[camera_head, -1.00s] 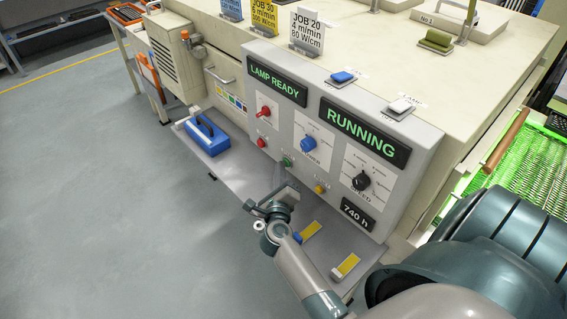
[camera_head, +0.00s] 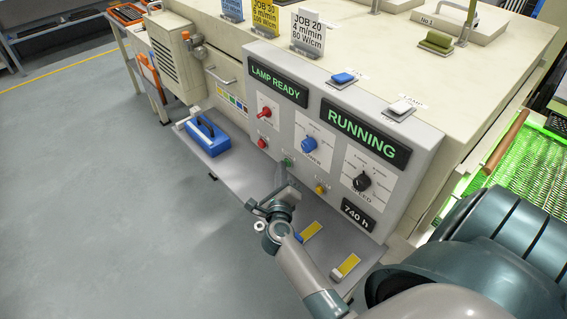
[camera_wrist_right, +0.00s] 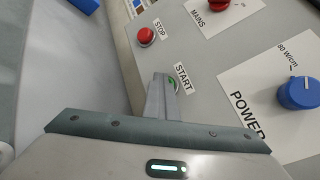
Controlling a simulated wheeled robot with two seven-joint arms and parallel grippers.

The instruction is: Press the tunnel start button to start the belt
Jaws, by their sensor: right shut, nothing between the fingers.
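The green START button (camera_head: 287,162) is on the sloped grey control panel (camera_head: 325,165). In the right wrist view the closed fingers (camera_wrist_right: 162,84) overlap the button's left side. I cannot tell whether they press it or hover just off it. The panel's display (camera_head: 362,134) reads RUNNING, and another (camera_head: 277,80) reads LAMP READY. My left gripper is not in view.
A red STOP button (camera_head: 262,143) sits left of START, and a yellow button (camera_head: 320,189) sits to its right. Blue (camera_head: 308,144) and black (camera_head: 361,182) knobs and a red MAINS switch (camera_head: 264,112) are nearby. A blue box (camera_head: 207,136) stands on the ledge.

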